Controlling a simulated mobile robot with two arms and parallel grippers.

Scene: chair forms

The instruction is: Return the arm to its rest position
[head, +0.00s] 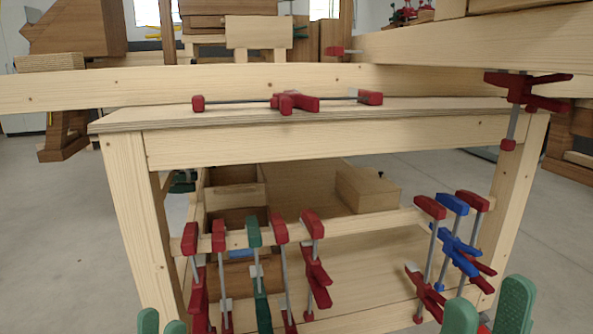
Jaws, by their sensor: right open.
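My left gripper (162,325) shows only as two green fingertips at the bottom edge, left of centre. They are close together, and the rest of it is cut off, so its opening cannot be judged. My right gripper (488,312) shows two larger green fingers at the bottom right, in front of the bench's right side. My arms are below the picture.
A wooden workbench (330,141) stands ahead. Red, green and blue clamps hang on its front rail (370,224). A red clamp (290,101) lies on top by a long board (160,88). Another clamp (520,92) grips the right corner. Grey floor (60,240) is clear at left.

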